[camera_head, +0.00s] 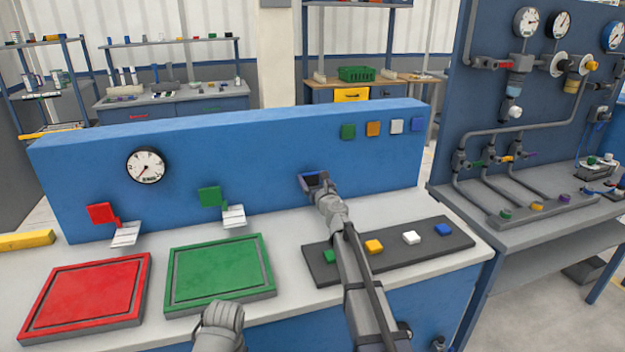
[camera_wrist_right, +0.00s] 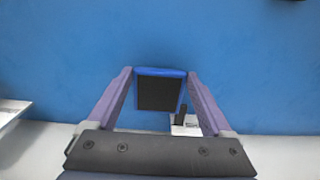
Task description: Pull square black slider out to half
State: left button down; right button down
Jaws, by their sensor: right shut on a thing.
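The square black slider (camera_wrist_right: 158,94) has a dark face with a blue rim. In the right wrist view it sits between the two purple fingers of my right gripper (camera_wrist_right: 159,98). The fingers flank its left and right sides, and the gripper is shut on it. In the head view my right gripper (camera_head: 314,181) is at the front face of the blue panel (camera_head: 270,150), where the slider is mostly hidden by the fingers. How far the slider stands out from the panel is hard to tell. A rounded grey part of mine shows at the bottom; my left gripper's fingers are not seen.
A red square slider (camera_head: 102,213) and a green one (camera_head: 209,196) are on the panel with pale scales. A gauge (camera_head: 146,166) is at upper left. Red (camera_head: 88,300) and green (camera_head: 220,270) trays and a dark button strip (camera_head: 440,255) lie on the bench.

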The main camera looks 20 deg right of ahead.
jog(key=shift+s, duration=2.1)
jog(key=shift+w, duration=0.1)
grip_release()
jog(key=s, duration=0.7)
jog(key=shift+s+d, duration=0.2)
jog(key=shift+s, duration=0.2)
